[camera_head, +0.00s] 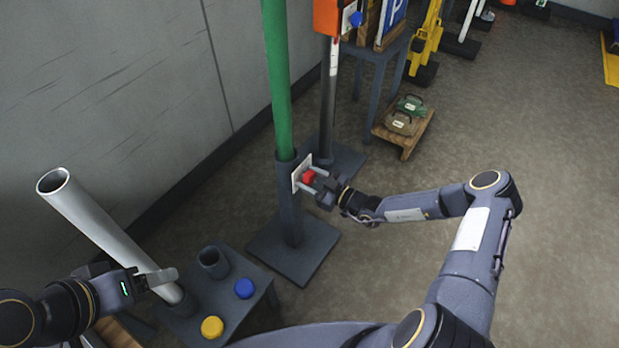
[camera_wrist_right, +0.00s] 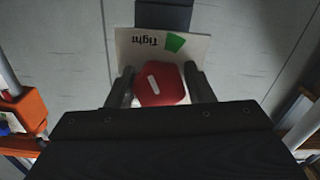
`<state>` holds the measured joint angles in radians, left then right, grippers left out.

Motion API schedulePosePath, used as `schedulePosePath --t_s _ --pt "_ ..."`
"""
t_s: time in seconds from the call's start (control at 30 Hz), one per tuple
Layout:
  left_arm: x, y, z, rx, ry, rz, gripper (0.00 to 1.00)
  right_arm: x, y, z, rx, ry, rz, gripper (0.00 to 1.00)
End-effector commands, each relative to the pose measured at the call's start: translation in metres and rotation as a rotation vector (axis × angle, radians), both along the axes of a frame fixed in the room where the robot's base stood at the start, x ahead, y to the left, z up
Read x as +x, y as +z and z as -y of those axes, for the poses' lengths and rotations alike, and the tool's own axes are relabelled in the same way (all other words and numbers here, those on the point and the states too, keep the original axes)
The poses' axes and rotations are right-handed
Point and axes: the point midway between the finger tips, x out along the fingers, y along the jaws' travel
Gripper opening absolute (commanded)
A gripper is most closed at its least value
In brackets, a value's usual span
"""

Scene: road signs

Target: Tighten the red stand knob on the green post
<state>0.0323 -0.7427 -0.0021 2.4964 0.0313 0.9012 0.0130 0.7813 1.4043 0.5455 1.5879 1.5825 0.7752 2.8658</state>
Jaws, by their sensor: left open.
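The green post (camera_head: 278,80) stands upright in a dark grey stand sleeve (camera_head: 288,205) on a square base. A white plate (camera_head: 299,172) on the sleeve carries the red knob (camera_head: 309,176). My right gripper (camera_head: 312,178) has a finger on each side of the knob, seemingly touching it. In the right wrist view the red knob (camera_wrist_right: 160,84) sits between the fingertips; its white mark leans to the upper left. The plate there (camera_wrist_right: 200,48) reads "Tight", upside down, beside a green patch. My left gripper (camera_head: 160,279) is open at the lower part of a leaning grey tube (camera_head: 95,217).
A low grey table (camera_head: 250,272) at the lower left holds a yellow cap (camera_head: 212,327), a blue cap (camera_head: 244,288) and a short socket (camera_head: 213,262). A second post (camera_head: 328,110) stands just behind. A small pallet (camera_head: 408,140) holds two cases.

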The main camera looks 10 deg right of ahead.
Motion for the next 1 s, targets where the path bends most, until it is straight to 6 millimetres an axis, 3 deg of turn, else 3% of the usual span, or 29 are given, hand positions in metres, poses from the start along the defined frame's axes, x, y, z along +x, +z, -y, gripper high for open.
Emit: schedulePosePath --t_s 0.13,0.47,0.8,1.0 --pt "0.0 0.0 0.0 0.0 0.0 0.0 0.68 0.0 0.0 0.0 0.001 -0.001 0.001 0.65" --pt "0.0 0.001 0.0 0.0 0.0 0.0 0.68 -0.003 0.001 0.005 0.0 -0.003 0.002 0.65" --pt "0.0 0.01 0.0 0.0 0.0 0.0 0.68 -0.041 0.001 0.043 0.0 -0.004 0.001 0.65" --pt "0.0 0.012 0.0 0.0 0.0 0.0 0.68 -0.054 0.001 0.055 0.0 -0.002 0.002 0.65"
